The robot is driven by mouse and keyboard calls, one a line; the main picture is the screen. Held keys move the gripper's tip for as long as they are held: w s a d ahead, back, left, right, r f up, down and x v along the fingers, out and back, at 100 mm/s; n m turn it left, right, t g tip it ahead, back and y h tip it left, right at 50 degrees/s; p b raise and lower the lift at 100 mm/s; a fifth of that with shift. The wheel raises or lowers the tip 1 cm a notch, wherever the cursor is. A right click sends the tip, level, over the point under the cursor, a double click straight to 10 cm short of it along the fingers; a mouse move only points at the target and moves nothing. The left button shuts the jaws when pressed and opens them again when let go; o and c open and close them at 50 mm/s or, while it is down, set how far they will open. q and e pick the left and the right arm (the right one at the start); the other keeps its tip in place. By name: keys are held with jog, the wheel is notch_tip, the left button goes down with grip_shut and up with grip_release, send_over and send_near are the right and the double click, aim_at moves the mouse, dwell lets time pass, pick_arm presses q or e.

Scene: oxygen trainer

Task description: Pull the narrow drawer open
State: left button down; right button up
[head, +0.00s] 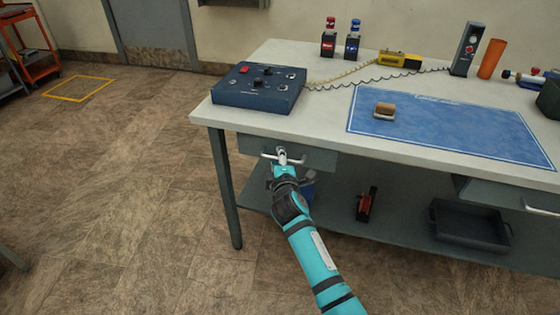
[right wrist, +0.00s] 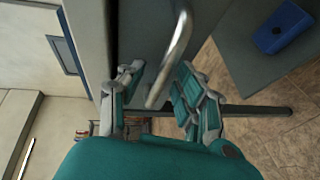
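The narrow drawer (head: 318,159) is a grey front under the left end of the workbench, and it looks shut. Its pale bar handle (head: 268,156) sticks out from the front. My right gripper (head: 282,157) is at the handle in the head view and covers part of it. In the right wrist view my right gripper (right wrist: 160,88) has its two fingers apart, with the metal handle (right wrist: 180,45) passing between them. Gaps show between the fingers and the bar, so the gripper is open around it. The drawer front (right wrist: 143,30) lies just behind. My left gripper is out of view.
On the workbench (head: 330,127) are a dark blue control box (head: 258,98), a blue mat (head: 440,120) and a small brown-topped piece (head: 385,109). Another drawer (head: 505,196) is at right. The lower shelf holds a black tray (head: 470,226). Open floor lies at left.

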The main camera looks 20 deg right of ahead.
jog(key=shift+w, duration=0.15)
jog(key=shift+c, duration=0.2)
grip_shut()
